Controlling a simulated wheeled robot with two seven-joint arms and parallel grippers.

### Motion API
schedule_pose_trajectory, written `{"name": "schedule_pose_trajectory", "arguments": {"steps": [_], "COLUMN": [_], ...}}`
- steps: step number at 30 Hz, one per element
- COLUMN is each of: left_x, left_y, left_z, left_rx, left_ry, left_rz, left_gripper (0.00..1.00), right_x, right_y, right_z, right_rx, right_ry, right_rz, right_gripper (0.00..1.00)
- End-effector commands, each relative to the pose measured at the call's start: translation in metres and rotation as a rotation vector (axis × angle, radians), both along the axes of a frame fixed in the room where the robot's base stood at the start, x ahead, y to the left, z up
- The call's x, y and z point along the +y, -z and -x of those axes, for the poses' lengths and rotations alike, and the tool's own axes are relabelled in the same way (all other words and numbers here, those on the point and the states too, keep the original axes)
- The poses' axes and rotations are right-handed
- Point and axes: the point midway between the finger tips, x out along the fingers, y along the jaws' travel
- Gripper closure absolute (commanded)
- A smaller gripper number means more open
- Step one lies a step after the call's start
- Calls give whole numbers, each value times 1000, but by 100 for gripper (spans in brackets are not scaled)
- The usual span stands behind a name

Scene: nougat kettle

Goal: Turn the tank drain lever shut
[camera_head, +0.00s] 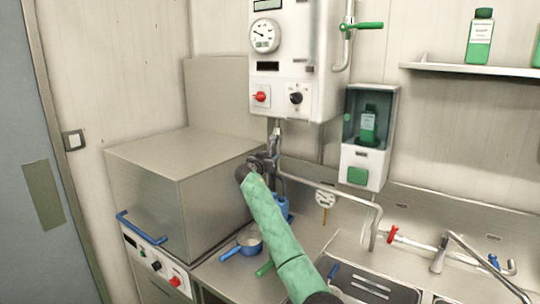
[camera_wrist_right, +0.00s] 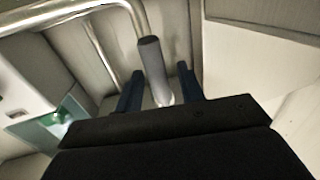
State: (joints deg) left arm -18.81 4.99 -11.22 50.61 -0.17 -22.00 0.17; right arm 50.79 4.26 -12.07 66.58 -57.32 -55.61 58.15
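A lever with a dark grey grip (camera_wrist_right: 151,55) and a paler end (camera_wrist_right: 162,94) shows in the right wrist view, close to a bent metal pipe. It looks like the drain lever. My right gripper (camera_wrist_right: 159,72) is open, with its two dark fingers on either side of the lever and a visible gap on each side. In the head view my right gripper (camera_head: 262,162) is at the pipework below the white tank (camera_head: 290,60), and my wrist hides most of the lever there. My left gripper is in neither view.
A large steel box (camera_head: 180,185) stands close left of my right gripper. A blue jug (camera_head: 283,205) and blue pan (camera_head: 250,243) are on the counter below. A dispenser (camera_head: 367,140) hangs to the right.

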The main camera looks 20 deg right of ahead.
Motion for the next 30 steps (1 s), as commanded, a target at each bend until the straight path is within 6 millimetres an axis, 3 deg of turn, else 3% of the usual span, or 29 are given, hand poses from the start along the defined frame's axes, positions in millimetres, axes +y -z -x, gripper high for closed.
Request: {"name": "schedule_pose_trajectory", "arguments": {"steps": [11, 17, 26, 30], "left_x": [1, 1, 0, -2], "left_y": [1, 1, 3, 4], "left_z": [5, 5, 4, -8], "left_rx": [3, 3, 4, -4], "left_ry": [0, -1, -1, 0], "left_rz": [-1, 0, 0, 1], "left_gripper": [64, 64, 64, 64], "right_x": [-3, -3, -3, -4], "right_y": [1, 1, 2, 3], "right_z": [-3, -3, -5, -11], "right_rx": [0, 0, 7, 34], "right_ry": [0, 0, 0, 0], "right_rz": [0, 0, 6, 25], "right_gripper": [62, 99, 100, 100]}}
